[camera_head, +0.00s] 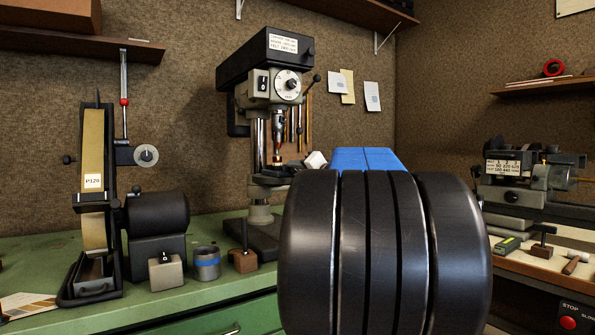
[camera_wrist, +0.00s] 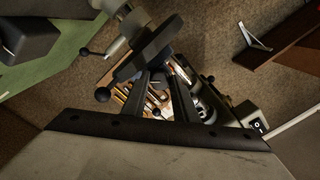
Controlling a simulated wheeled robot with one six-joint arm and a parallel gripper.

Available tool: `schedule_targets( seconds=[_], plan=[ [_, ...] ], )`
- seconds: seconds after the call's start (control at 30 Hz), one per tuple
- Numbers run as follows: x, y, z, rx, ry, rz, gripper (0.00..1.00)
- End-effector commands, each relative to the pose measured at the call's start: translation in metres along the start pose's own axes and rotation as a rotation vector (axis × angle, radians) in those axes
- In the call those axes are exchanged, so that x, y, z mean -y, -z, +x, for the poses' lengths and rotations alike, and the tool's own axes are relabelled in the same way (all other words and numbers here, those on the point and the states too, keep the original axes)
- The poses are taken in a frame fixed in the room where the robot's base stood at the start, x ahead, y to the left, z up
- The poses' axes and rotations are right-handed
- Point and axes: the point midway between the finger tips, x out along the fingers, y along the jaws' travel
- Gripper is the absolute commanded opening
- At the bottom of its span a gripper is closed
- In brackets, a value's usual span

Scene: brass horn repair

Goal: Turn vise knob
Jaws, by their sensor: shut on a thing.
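The drill press (camera_head: 273,90) stands at the back of the green bench. A dark vise (camera_head: 272,176) sits on its table, partly hidden behind my arm in the head view. In the wrist view my gripper (camera_wrist: 160,73) has two dark fingers reaching to the dark vise body (camera_wrist: 148,52). The fingers are shut on a part there, seemingly the vise knob, which the fingertips hide. A black ball-ended lever (camera_wrist: 102,94) sticks out to the left of the fingers. My gripper is hidden behind my arm in the head view.
A belt sander (camera_head: 96,200) stands at the left of the bench. A lathe-like machine (camera_head: 525,180) stands on the right bench. Shelves are overhead.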

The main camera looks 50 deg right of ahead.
Motion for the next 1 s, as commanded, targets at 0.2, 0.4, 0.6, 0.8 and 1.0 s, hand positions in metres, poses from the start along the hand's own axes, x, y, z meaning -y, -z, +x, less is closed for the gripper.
schedule_targets(
  seconds=[0.2, 0.4, 0.6, 0.8, 1.0],
  plan=[
    [-0.0009, -0.0002, -0.0001, -0.001, -0.002, 0.027, 0.04],
    [-0.0010, -0.0002, -0.0001, -0.001, -0.002, 0.029, 0.04],
    [-0.0010, -0.0002, -0.0001, -0.001, -0.002, 0.029, 0.38],
    [-0.0007, -0.0002, 0.0000, -0.001, -0.001, 0.029, 0.45],
    [-0.0003, -0.0001, 0.0001, 0.000, 0.000, 0.016, 0.45]
  ],
)
